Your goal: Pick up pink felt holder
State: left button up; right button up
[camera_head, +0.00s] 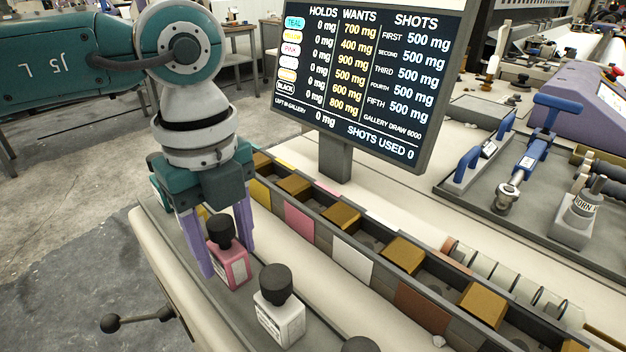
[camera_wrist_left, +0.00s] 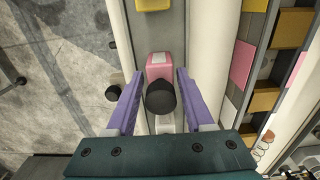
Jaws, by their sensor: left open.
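The pink felt holder (camera_head: 235,268) is a small pink block-shaped bottle with a black knob on top, standing upright on the grey rail in the head view. My left gripper (camera_head: 228,259) is open and points down, with its purple fingers on either side of the holder. In the left wrist view, the holder (camera_wrist_left: 159,66) and its black knob lie between the two open fingers (camera_wrist_left: 160,73), with gaps visible on both sides. The holder's lower part is partly hidden by a finger in the head view. My right gripper is not in view.
A white holder (camera_head: 280,318) with a black knob stands close to the pink one, nearer the camera. A row of bins with coloured plates (camera_head: 299,221) runs alongside. A display screen (camera_head: 370,75) stands behind. A black-knobbed lever (camera_head: 111,323) sticks out at the left.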

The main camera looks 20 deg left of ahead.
pick_arm(q)
jog(key=shift+f, duration=0.95)
jog(key=shift+c, duration=0.3)
grip_shut()
